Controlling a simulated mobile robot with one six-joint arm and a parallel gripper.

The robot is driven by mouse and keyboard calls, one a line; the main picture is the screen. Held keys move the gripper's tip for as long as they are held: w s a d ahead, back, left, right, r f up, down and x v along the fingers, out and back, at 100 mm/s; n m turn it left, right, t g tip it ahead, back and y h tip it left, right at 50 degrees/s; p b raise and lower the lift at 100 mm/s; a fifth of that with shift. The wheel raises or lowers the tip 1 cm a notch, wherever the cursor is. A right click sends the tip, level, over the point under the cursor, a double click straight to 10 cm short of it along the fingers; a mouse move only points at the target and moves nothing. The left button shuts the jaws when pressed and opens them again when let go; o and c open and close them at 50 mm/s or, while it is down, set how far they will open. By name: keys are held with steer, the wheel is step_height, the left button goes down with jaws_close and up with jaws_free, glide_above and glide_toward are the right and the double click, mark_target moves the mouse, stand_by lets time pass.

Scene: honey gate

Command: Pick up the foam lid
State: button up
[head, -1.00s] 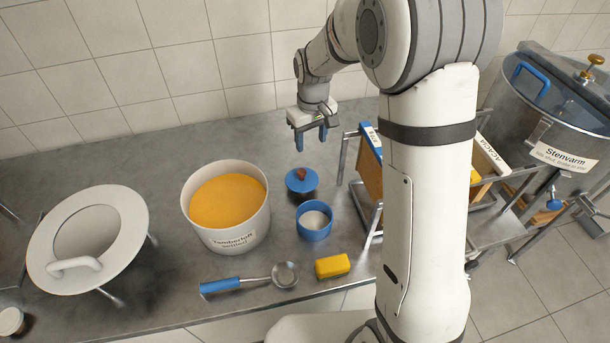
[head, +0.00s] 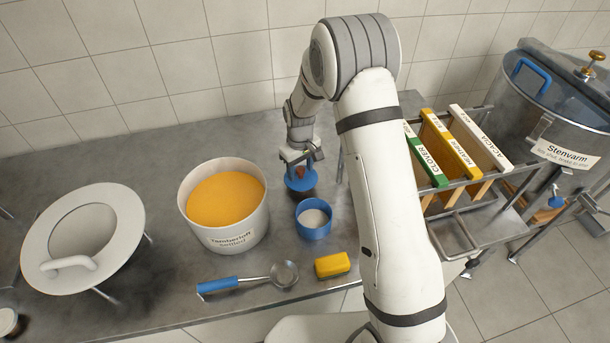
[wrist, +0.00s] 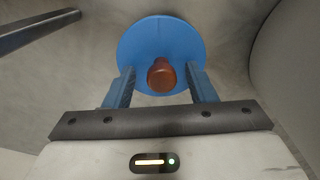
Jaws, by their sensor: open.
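My gripper (head: 301,163) is right above this lid. In the wrist view its blue fingers (wrist: 160,78) stand apart, one on each side of the knob, with gaps to it. Whether the fingertips touch the lid's top, I cannot tell. The gripper hides part of the lid and knob in the head view.
A blue cup (head: 314,232) stands just in front of the pot. A white bucket (head: 235,240) of honey is to the left. A rack of frames (head: 462,150) is to the right. A ladle (head: 240,282) and yellow sponge (head: 332,265) lie near the front edge.

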steer(key=shift+f, duration=0.1)
steer(key=c, duration=1.1)
steer(key=shift+o, duration=0.2)
